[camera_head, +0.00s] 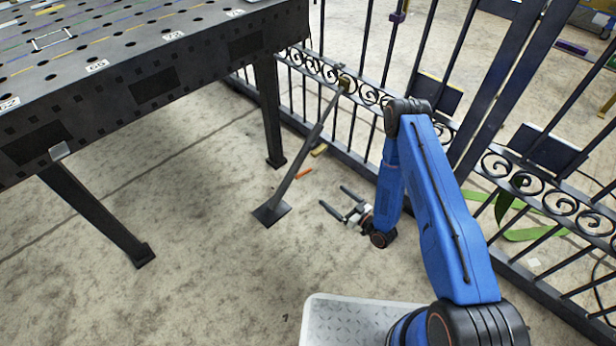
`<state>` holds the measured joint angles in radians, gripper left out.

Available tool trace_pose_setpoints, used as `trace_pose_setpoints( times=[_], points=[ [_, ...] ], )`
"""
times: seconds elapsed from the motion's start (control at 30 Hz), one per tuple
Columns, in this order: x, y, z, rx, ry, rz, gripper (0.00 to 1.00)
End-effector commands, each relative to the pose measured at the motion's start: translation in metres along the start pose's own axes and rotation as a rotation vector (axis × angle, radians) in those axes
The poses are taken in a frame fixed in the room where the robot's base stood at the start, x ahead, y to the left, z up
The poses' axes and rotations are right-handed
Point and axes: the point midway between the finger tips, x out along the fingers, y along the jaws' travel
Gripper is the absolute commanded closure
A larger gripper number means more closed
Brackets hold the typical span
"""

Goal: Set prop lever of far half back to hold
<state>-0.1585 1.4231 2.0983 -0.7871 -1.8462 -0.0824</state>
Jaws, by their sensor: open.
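The dark scroll gate (369,95) stands along the right, with two thick upright bars in the middle. A grey diagonal prop (308,150) leans from a square foot plate (271,212) on the floor up to the scroll band of the left, farther part. A small brass-coloured piece (345,82) sits at its top end; I cannot make out a lever or its setting. My gripper (332,196) is open and empty, low over the floor to the right of the prop, apart from it. Its fingers point up and left, toward the prop.
A dark perforated table (150,70) fills the upper left, its legs near the prop. An orange piece (304,173) and a yellow piece (319,150) lie between prop and gate. Green strap (522,233) lies by the right half.

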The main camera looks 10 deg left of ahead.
Motion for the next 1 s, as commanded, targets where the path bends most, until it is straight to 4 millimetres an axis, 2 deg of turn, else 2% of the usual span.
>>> trace_pose_setpoints(
  times=[0.17,0.8,1.0],
  points=[
    [0.019,-0.001,-0.001,-0.002,0.001,-0.003,0.02],
    [0.131,-0.001,-0.001,-0.003,0.001,-0.003,0.02],
    [0.158,0.0,0.0,-0.002,0.0,-0.001,0.02]
  ],
)
